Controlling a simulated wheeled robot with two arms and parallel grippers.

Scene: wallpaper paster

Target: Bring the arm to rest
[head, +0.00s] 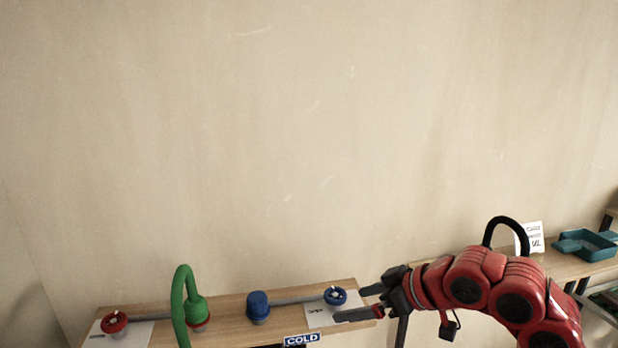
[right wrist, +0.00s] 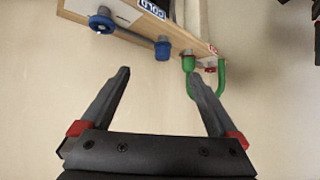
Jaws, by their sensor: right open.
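My right gripper (head: 358,302) reaches in from the right in the head view, at the right end of a wooden shelf. In the right wrist view its two fingers (right wrist: 160,85) are spread apart with nothing between them. The nearest thing is a blue valve knob (head: 336,295) on a white plate, just left of the fingertips and apart from them; it also shows in the right wrist view (right wrist: 103,24). My left gripper does not show.
The wooden shelf (head: 232,330) holds a red knob (head: 114,322), a green curved spout (head: 181,300), a blue cap (head: 258,306) and a COLD label (head: 301,339). A teal tray (head: 585,244) and white card (head: 530,237) stand at right. The wall above is bare.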

